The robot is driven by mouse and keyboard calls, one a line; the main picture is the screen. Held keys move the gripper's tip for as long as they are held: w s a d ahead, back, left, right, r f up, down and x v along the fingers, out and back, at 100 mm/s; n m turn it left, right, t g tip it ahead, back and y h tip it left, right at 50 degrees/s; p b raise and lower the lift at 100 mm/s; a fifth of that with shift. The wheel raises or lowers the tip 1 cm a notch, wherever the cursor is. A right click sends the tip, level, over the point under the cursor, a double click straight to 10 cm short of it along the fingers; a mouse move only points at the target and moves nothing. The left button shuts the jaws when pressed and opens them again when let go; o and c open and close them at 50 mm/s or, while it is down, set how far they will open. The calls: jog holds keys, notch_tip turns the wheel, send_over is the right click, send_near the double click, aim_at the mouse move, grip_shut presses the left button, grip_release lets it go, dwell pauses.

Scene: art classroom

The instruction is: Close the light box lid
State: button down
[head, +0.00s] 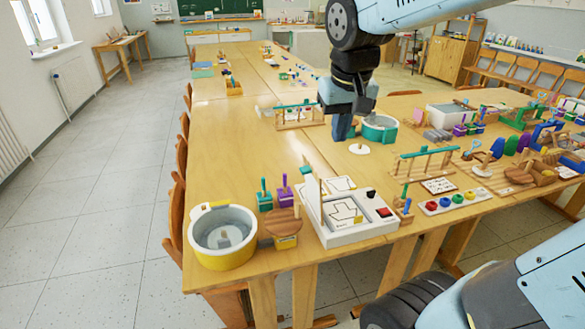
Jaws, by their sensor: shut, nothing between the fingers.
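The light box (352,233) is a low white box near the front end of the long table. It has an outlined drawing on its flat top, a red button and a dark knob at its right. Its lid (311,200) is a thin pale panel standing up, seen nearly edge-on, at the left side of the box. The lid is open. My gripper (343,132) points down above the table, beyond the light box and apart from it and its lid. Its fingers are together and hold nothing.
A yellow-and-white tub (222,237) stands left of the light box. A round wooden piece (283,222) and green and purple holders stand close to the lid's left. A paint tray (451,202) lies to the right. A teal ring-shaped container (380,128) is beside my gripper. The table's left-middle part is clear.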

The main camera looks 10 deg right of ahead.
jog(key=w+a+f+g+h, duration=0.1)
jog(key=w+a+f+h, duration=0.1)
jog(key=w+a+f, duration=0.45)
jog(key=w+a+f+g+h, duration=0.2)
jog(key=w+a+f, duration=0.1)
jog(key=w+a, duration=0.55)
jog(key=d+f, duration=0.8)
jog(key=shift+w+d+f+n, duration=0.35)
jog(key=shift+d+n, duration=0.05)
